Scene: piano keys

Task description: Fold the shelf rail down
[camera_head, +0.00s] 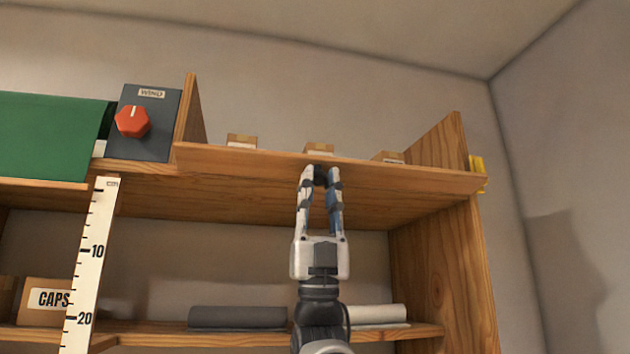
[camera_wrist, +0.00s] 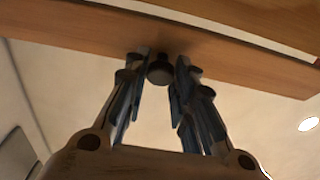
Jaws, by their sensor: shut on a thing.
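The wooden shelf rail (camera_head: 245,161) runs along the front of the upper right shelf in the head view. It also crosses the top of the wrist view (camera_wrist: 80,28). A dark round knob (camera_wrist: 160,72) sits at the rail's face, between my fingers. My gripper (camera_head: 320,174) reaches up from below and is shut on the knob, near the middle of the rail. In the head view the fingertips mostly hide the knob. I cannot tell the rail's exact tilt.
Several small boxes (camera_head: 242,141) stand behind the rail. A grey panel with a red dial (camera_head: 132,121) is at left, beside a green cover (camera_head: 50,138). A white ruler (camera_head: 92,255) hangs below. Rolls (camera_head: 238,318) and a CAPS box (camera_head: 43,299) lie on the lower shelf.

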